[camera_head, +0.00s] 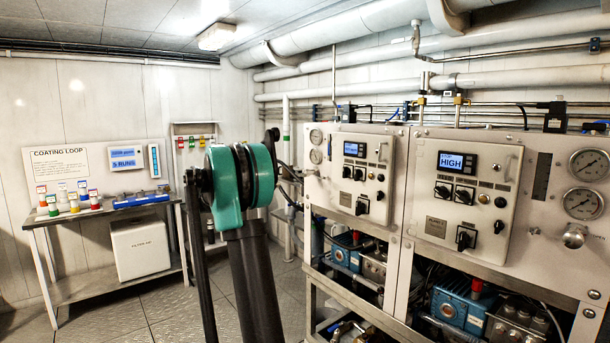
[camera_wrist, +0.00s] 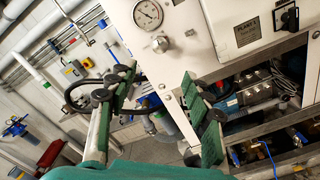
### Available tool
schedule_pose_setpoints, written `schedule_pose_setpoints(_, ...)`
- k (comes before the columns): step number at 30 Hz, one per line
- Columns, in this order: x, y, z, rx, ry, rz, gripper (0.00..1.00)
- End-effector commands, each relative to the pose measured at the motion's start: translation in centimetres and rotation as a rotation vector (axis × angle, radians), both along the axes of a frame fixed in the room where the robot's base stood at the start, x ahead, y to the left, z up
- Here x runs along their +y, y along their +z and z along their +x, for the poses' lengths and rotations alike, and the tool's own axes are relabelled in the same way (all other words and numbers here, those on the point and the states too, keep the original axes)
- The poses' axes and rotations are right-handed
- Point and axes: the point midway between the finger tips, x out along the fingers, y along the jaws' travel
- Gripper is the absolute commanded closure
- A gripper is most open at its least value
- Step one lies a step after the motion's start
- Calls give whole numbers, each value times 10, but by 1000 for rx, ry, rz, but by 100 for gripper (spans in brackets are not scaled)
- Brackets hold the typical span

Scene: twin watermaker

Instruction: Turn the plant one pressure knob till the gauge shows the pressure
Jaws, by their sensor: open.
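My gripper (camera_wrist: 156,75) is open and empty in the wrist view, its two green-padded fingers apart. A small silver knob (camera_wrist: 160,44) sits on the pale panel just beyond the fingertips, in line with the gap between them and apart from them. A round white gauge (camera_wrist: 147,13) is above that knob; its reading is too small to tell. In the head view, another silver knob (camera_head: 574,237) is at the far right below two gauges (camera_head: 583,204). Two smaller gauges (camera_head: 316,156) are at the left panel's edge.
The right control box (camera_head: 462,195) shows HIGH on its display. The left control box (camera_head: 360,176) stands beside it. Pumps and hoses fill the frame below. A bench (camera_head: 75,285) with bottles stands at the left, with open floor (camera_head: 180,310) in front.

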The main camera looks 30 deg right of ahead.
Motion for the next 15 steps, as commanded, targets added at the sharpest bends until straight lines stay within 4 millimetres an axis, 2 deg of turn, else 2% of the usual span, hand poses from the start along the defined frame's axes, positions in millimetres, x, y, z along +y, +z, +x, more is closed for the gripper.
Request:
schedule_pose_setpoints(5,-20,0,1,1,-2,-1,50)
schedule_pose_setpoints(15,-87,0,6,-1,-2,1,50)
